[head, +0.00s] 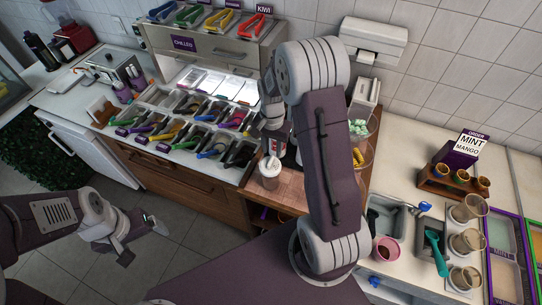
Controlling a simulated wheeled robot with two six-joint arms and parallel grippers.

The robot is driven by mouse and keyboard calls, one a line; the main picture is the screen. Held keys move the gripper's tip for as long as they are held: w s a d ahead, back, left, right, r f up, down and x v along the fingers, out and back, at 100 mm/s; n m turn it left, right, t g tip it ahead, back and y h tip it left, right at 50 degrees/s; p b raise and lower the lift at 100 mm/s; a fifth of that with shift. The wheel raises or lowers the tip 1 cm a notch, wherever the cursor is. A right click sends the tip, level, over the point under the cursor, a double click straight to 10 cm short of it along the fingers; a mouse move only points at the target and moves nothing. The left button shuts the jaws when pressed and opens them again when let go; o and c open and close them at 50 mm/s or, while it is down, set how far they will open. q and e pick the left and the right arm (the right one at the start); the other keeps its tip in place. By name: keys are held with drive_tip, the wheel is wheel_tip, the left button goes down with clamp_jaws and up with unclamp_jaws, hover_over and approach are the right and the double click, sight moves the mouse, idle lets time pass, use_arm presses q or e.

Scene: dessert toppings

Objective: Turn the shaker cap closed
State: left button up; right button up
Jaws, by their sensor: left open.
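A pale shaker (269,178) with a light cap (270,161) stands upright on the wooden counter near its front edge. Whether the cap is turned closed is too small to tell. My right arm arches over the counter, and its wrist end and gripper (273,124) point down just behind and above the shaker. The right fingers are too small and partly hidden, so their opening and any contact are unclear. My left gripper (142,243) is open and empty over the floor, well left of and below the shaker.
Topping bins with coloured scoops (195,125) fill the counter left of the shaker. A purple order sign reading mint and mango (466,147) stands right, above small brown cups.

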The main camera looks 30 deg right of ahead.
sight(271, 160)
drive_tip(key=f, duration=0.1)
drive_tip(key=w+f, duration=0.1)
drive_tip(key=f+p, duration=0.1)
drive_tip(key=f, duration=0.1)
drive_tip(key=shift+w+a, duration=0.15)
drive_tip(key=shift+a, duration=0.2)
drive_tip(key=shift+d+f+p, duration=0.2)
drive_tip(key=shift+f+p, duration=0.1)
drive_tip(key=shift+f, duration=0.8)
drive_tip(key=shift+s+d+f, duration=0.15)
drive_tip(key=shift+s+f, duration=0.05)
drive_tip(key=shift+s, duration=0.25)
drive_tip(key=shift+w, duration=0.1)
drive_tip(key=shift+c, duration=0.6)
drive_tip(key=shift+w+a, duration=0.2)
clamp_jaws()
use_arm(q)
drive_tip(key=shift+w+a+r, duration=0.1)
drive_tip(key=shift+w+r, duration=0.15)
drive_tip(key=shift+r, duration=0.2)
drive_tip(key=shift+w+a+r, duration=0.1)
drive_tip(key=shift+w+r, duration=0.15)
drive_tip(key=shift+r, duration=0.2)
drive_tip(key=shift+s+d, duration=0.15)
use_arm(e)
drive_tip(key=shift+s+d, duration=0.15)
drive_tip(key=shift+m, duration=0.4)
